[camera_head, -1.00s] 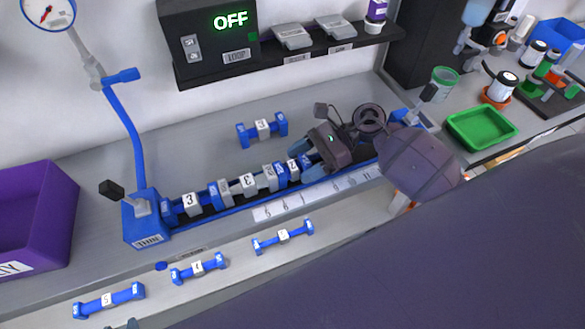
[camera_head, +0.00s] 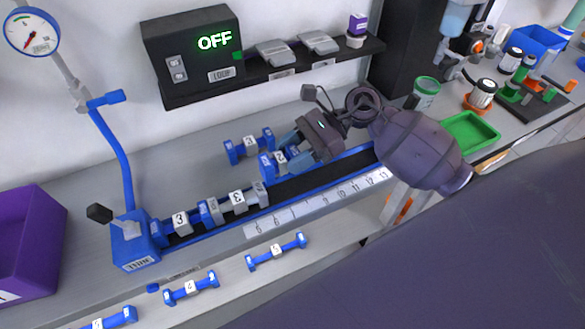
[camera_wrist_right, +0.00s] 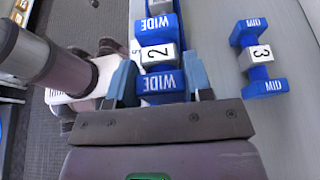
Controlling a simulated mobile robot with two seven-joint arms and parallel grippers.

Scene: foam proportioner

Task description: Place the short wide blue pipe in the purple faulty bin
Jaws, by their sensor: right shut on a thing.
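The short wide blue pipe (camera_head: 267,165) has blue ends and a grey middle marked 2. In the right wrist view its ends read WIDE (camera_wrist_right: 158,28). My right gripper (camera_head: 292,152) is shut on it, with the fingers on both sides of its near end in the right wrist view (camera_wrist_right: 160,82). The pipe is held at the back side of the blue-edged channel, beside a MID pipe (camera_head: 249,146). The purple bin (camera_head: 35,240) stands at the left edge, partly cut off. My left gripper is not in view.
The channel (camera_head: 320,177) holds several joined pipes at its left, by the blue valve block (camera_head: 131,243). Thin pipes (camera_head: 276,251) lie along the front ledge. A gauge pipe (camera_head: 118,150) rises between the channel and the bin. A control box (camera_head: 190,60) hangs behind.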

